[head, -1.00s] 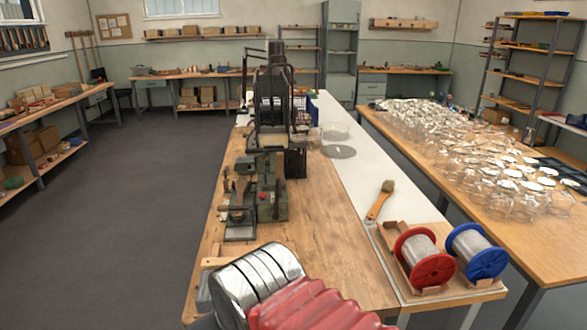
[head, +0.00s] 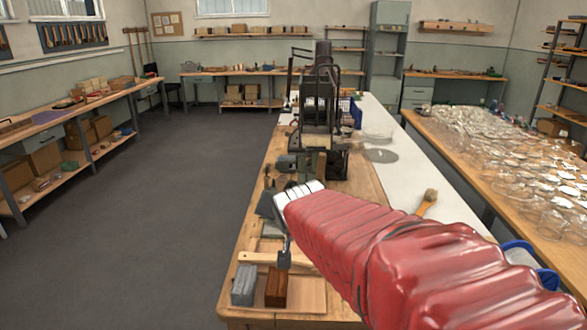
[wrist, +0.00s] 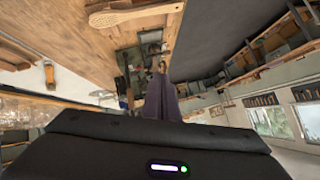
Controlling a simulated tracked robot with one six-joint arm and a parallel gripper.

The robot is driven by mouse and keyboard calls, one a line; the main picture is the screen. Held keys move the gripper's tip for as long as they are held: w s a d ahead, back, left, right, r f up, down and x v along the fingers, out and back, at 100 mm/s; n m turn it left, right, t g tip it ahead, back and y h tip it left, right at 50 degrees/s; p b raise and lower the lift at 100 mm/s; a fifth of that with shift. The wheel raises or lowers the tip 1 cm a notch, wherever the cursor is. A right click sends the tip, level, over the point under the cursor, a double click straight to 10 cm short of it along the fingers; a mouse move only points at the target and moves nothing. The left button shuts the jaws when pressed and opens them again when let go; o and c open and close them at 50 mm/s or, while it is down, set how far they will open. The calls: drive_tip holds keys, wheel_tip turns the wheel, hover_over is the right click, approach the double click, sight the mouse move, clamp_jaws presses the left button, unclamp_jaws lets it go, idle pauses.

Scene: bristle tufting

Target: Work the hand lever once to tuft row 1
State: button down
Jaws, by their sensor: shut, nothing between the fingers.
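The green bench machine (head: 288,163) stands on the wooden bench, partly hidden by my arm in the head view. It also shows beyond my fingers in the wrist view (wrist: 150,48). Small knobs or handles stand at its front, but I cannot tell for sure which one is the hand lever. My gripper (wrist: 161,78) is shut and empty, its dark fingers together and pointing toward the machine. I cannot tell whether the fingertips touch any part of it. In the head view my red-sleeved arm hides most of the hand. The tufted row cannot be made out.
A grey block (head: 244,286) and a brown block (head: 276,288) sit at the bench's near end. A tall black machine (head: 319,95) stands behind. A brush (head: 427,202) lies right, a blue spool (head: 530,262) partly behind my arm. Glassware (head: 510,165) crowds the right table.

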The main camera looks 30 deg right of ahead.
drive_tip(key=w+d+m+t+h, duration=0.15)
drive_tip(key=w+d+m, duration=0.3)
drive_tip(key=d, duration=0.45)
drive_tip(key=w+d+m+t+h, duration=0.1)
drive_tip(key=w+d+m+t, duration=0.15)
drive_tip(key=w+d, duration=0.5)
drive_tip(key=d+f+m+t, duration=0.1)
drive_tip(key=d+f+m, duration=0.2)
drive_tip(key=d, duration=0.5)
drive_tip(key=d+f+m+t, duration=0.2)
drive_tip(key=d+f+m, duration=0.1)
drive_tip(key=d, duration=0.5)
drive_tip(key=shift+s+d+f, duration=0.25)
drive_tip(key=shift+s+f, duration=0.05)
drive_tip(key=shift+f, duration=0.25)
drive_tip(key=w, duration=1.1)
drive_tip(key=shift+w+r, duration=0.25)
drive_tip(key=shift+w, duration=0.05)
drive_tip(key=shift+d, duration=0.1)
